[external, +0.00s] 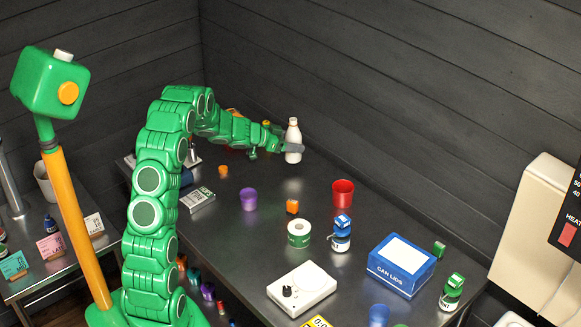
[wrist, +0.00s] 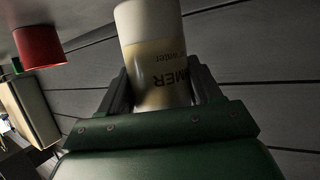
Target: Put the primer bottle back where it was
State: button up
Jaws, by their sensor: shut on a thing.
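The primer bottle (external: 293,140) is white with a narrow top and stands upright at the far end of the dark table, near the wall. My gripper (external: 288,149) is shut on it, reaching in from the left. In the wrist view the bottle (wrist: 160,60) shows a cream label with part of the word "PRIMER", upside down, between the two fingers of my gripper (wrist: 160,92). Whether the bottle's base touches the table cannot be told.
A blue-white bottle (external: 341,234) and a blue can-lids box (external: 402,264) are nearer. The tabletop right of the primer bottle is clear.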

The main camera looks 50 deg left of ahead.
jog(key=shift+w+f, duration=0.15)
jog(key=shift+f, duration=0.05)
jog(key=shift+a+f, duration=0.1)
jog(key=shift+f, duration=1.5)
jog(key=shift+f, duration=0.1)
jog(key=o, duration=1.2)
jog(key=v, duration=1.2)
